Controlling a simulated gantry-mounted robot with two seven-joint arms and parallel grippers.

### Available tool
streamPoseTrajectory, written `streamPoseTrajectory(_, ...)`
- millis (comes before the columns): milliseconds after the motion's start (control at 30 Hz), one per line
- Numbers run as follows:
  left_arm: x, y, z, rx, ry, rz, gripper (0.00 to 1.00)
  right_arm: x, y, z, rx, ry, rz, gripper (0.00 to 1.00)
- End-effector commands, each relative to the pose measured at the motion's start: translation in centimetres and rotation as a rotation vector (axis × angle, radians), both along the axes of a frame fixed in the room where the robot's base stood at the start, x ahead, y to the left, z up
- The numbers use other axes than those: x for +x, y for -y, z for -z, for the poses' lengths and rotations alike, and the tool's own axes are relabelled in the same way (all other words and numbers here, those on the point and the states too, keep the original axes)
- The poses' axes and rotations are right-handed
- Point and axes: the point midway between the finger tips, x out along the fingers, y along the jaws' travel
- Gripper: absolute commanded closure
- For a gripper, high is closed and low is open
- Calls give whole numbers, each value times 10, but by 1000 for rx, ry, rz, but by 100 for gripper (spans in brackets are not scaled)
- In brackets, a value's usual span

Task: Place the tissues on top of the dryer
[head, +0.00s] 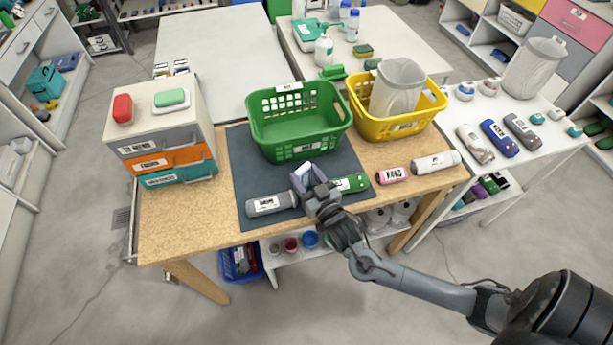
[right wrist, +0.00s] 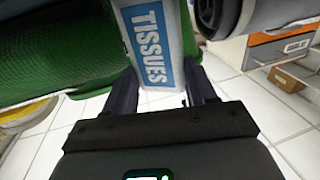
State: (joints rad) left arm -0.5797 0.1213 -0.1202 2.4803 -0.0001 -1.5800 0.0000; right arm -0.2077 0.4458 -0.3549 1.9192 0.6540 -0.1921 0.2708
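In the head view the right gripper (head: 308,188) is over the front of the dark mat, between a grey roll-shaped item (head: 270,204) and a green item (head: 350,183). The pack (head: 306,171) shows there only as a small pale and lavender patch, partly hidden by the gripper. I cannot tell which thing is the dryer; no label reading so is legible. My left gripper is not in view.
A green basket (head: 298,122) stands just behind the gripper, with a yellow basket (head: 440,100) to its right. A drawer unit (head: 165,135) stands at the left. Pink (head: 393,175) and white (head: 437,162) items lie at the right. The table's front left (head: 190,222) is clear.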

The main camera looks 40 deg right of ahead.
Motion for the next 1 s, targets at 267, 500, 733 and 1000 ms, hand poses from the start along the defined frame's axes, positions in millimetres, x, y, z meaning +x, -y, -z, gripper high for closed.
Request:
streamPoseTrajectory(267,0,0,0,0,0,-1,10,0,0,0,0,0,0,19)
streamPoseTrajectory(500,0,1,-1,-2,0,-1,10,0,0,-3,0,0,0,19)
streamPoseTrajectory(733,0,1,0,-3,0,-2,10,-23,-5,-2,2,-2,-1,19)
streamPoseTrajectory(1000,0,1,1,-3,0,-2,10,-71,-16,-1,3,-3,-1,19)
